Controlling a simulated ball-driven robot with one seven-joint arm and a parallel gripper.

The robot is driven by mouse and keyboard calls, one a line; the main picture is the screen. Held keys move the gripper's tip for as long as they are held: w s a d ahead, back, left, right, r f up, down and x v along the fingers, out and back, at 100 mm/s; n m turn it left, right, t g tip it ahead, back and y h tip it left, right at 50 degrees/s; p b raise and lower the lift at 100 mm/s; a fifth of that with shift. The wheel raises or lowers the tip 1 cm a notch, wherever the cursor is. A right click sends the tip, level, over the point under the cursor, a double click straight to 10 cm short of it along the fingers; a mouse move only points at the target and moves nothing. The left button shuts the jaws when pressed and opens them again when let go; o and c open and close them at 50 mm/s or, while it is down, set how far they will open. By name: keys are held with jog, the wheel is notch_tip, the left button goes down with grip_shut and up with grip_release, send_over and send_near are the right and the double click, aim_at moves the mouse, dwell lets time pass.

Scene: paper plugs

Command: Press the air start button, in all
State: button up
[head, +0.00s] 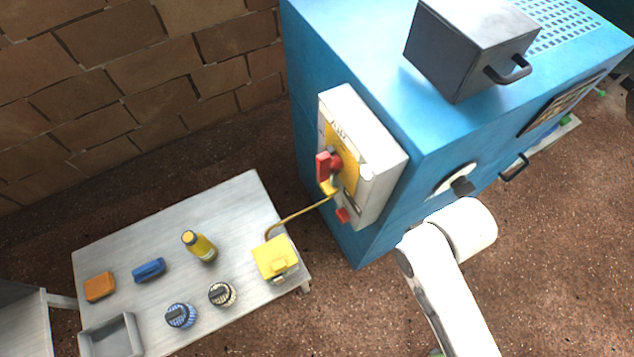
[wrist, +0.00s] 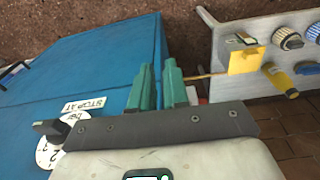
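I cannot make out a button marked air start in either view. The blue machine (head: 480,120) has a white round dial (head: 446,180) with a dark knob (head: 462,187) on its near face. In the wrist view, the dial (wrist: 47,150) lies left of my gripper, under a "STOP AT" label (wrist: 85,104). My gripper (wrist: 159,75) has two green fingers, slightly apart, with nothing between them; the blue machine lies behind them. In the head view my white wrist is below and close to the dial, and the fingers are hidden.
A grey switch box (head: 380,165) with a red handle (head: 327,165) is on the machine's left side. A cable joins it to a yellow box (head: 275,257) on the metal table (head: 130,235). A dark box (head: 465,50) sits on the machine.

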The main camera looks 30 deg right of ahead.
grip_shut()
dwell(0.8)
